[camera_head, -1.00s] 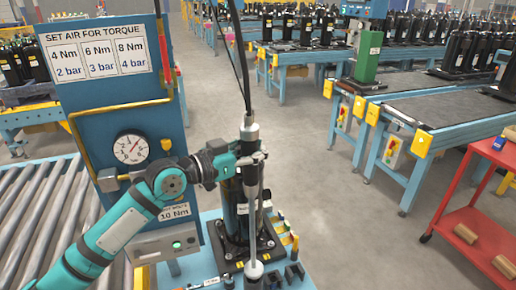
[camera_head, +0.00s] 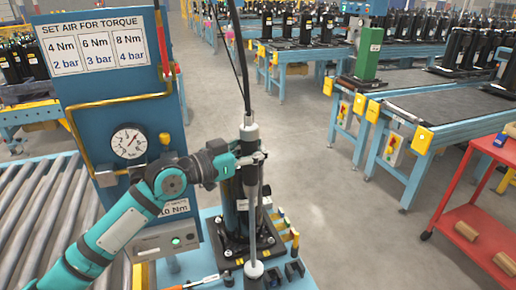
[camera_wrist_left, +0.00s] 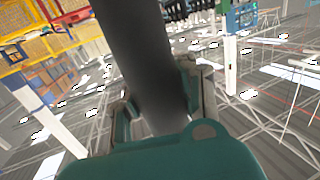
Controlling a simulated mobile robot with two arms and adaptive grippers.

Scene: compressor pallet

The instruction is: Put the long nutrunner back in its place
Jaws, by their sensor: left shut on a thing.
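The long nutrunner (camera_head: 253,215) is a long grey upright tool with a thicker top and a dark hose rising from it. My left gripper (camera_head: 255,158) is shut around its upper part. In the left wrist view the dark round body of the nutrunner (camera_wrist_left: 148,65) passes between the fingers of my left gripper (camera_wrist_left: 160,105). Its lower end shows in front of a black compressor (camera_head: 233,205) on the blue workstation top. Whether that end touches anything below is unclear. My right gripper is not in view.
Small dark holders (camera_head: 294,269) stand beside the nutrunner's lower end. An orange-handled tool (camera_head: 194,284) lies at the front edge. A blue panel (camera_head: 110,95) with a gauge (camera_head: 129,141) stands at left, beside a roller conveyor (camera_head: 35,200). A red cart (camera_head: 470,215) stands right; the floor between is clear.

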